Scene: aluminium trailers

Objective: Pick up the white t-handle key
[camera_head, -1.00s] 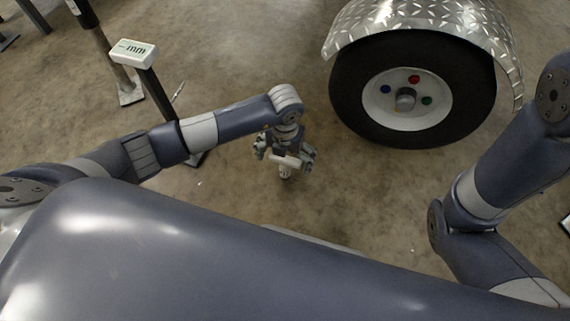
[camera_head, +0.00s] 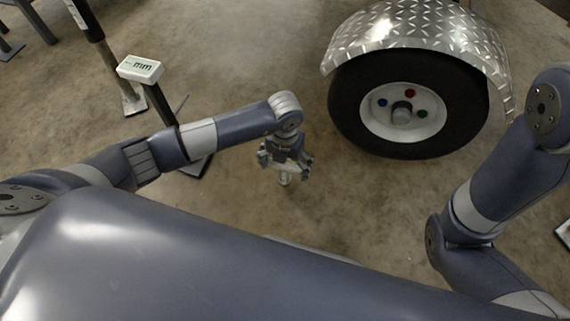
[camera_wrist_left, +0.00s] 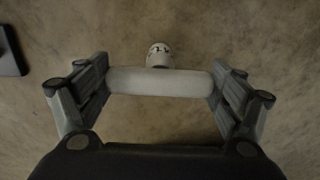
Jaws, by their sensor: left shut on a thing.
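The white t-handle key (camera_wrist_left: 160,83) is in my left gripper (camera_wrist_left: 160,84). In the left wrist view its white crossbar spans between the two fingers, touching both, and its shaft end with small dark marks (camera_wrist_left: 159,55) shows just beyond the bar. In the head view my left gripper (camera_head: 286,166) is at the middle, above the floor, with the key's pale bar (camera_head: 287,168) across it and the shaft pointing down. My right arm shows at the right of the head view, but its gripper is out of view.
A trailer wheel (camera_head: 408,102) with coloured lug nuts stands under a diamond-plate fender (camera_head: 415,28) at the upper right. A white box marked "mm" (camera_head: 140,69) sits on a dark post at the left. The concrete floor (camera_head: 340,205) around the gripper is clear.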

